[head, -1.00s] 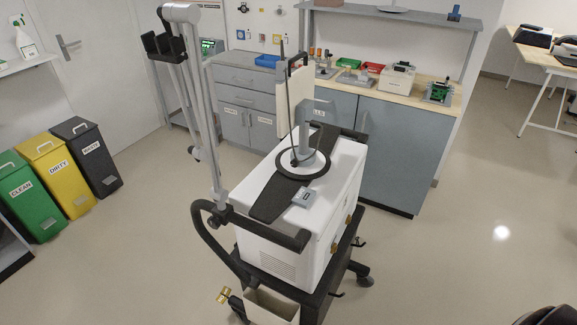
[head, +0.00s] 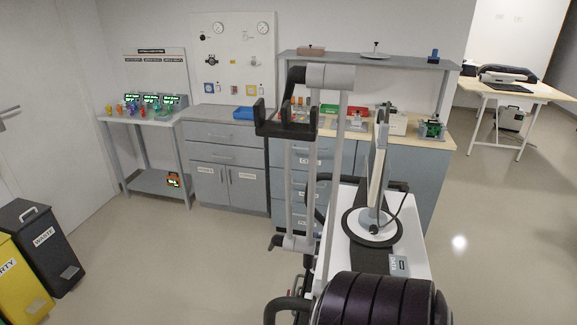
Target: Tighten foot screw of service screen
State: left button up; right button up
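The service screen (head: 377,168) stands upright on top of the white ventilator (head: 418,258) and is seen nearly edge-on. Its grey foot sits inside a black ring (head: 354,238), with a dark cable curving down beside it. I cannot make out the foot screw at this size. A small grey box (head: 399,265) lies on the ventilator top in front of the ring. Neither gripper is in view.
A grey support arm with a black forked holder (head: 287,124) rises left of the screen. A workbench (head: 447,131) with trays and devices stands behind. The black waste bin (head: 45,245) and yellow bin (head: 17,275) stand at left.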

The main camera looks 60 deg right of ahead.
aim_at(373, 229)
jog(key=i+z, duration=0.3)
jog(key=i, duration=0.15)
jog(key=i+j+z, duration=0.15)
jog(key=i+z, duration=0.2)
jog(key=i+j+z, duration=0.3)
jog(key=i, duration=0.2)
jog(key=i+z, duration=0.1)
jog(key=z, duration=0.3)
jog(key=i+z, duration=0.15)
jog(key=z, duration=0.3)
jog(key=i+j+z, duration=0.1)
jog(key=z, duration=0.3)
jog(key=i+j+z, duration=0.1)
jog(key=z, duration=0.3)
jog(key=i+j+z, duration=0.1)
jog(key=z, duration=0.3)
